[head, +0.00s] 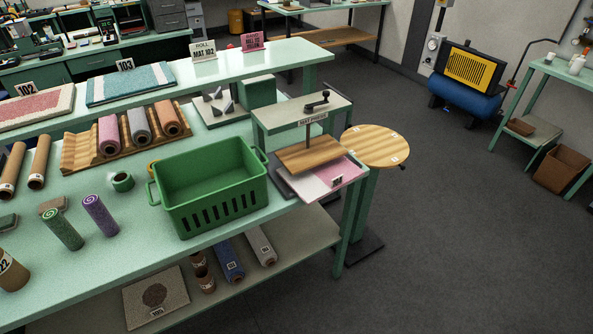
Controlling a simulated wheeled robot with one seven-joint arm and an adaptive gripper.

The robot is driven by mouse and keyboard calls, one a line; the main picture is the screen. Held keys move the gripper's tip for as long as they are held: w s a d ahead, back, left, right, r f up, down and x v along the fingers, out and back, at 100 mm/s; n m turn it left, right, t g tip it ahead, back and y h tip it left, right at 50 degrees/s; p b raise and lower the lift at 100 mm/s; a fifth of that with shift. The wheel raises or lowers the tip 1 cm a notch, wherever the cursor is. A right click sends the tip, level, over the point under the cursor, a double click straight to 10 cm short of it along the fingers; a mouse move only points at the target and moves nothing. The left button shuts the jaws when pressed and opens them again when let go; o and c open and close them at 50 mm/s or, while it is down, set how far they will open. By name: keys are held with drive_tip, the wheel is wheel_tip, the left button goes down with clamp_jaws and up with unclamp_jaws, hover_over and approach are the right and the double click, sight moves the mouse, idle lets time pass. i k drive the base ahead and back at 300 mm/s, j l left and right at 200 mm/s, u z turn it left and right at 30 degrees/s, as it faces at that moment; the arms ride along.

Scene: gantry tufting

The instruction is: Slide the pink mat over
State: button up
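The pink mat (348,169) lies at the right end of the green bench, in a small press (290,112) with a crank on top. The press's wooden plate (302,154) covers its back part, and whether plate and mat touch is unclear. A whitish piece (303,186) lies beside it on the left, perhaps part of the same mat. A small dark tag shows at its front edge. Another mat, pink with a pale border (35,105), lies at the far left near the tag 102. My gripper is not in view.
A round wooden-topped stand (376,144) is close to the right of the press. A green basket (208,190) stands left of the press. Rolls lie in a wooden rack (80,158) and on the bench (180,222).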

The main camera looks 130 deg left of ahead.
sight(313, 184)
drive_tip(key=u, duration=4.1)
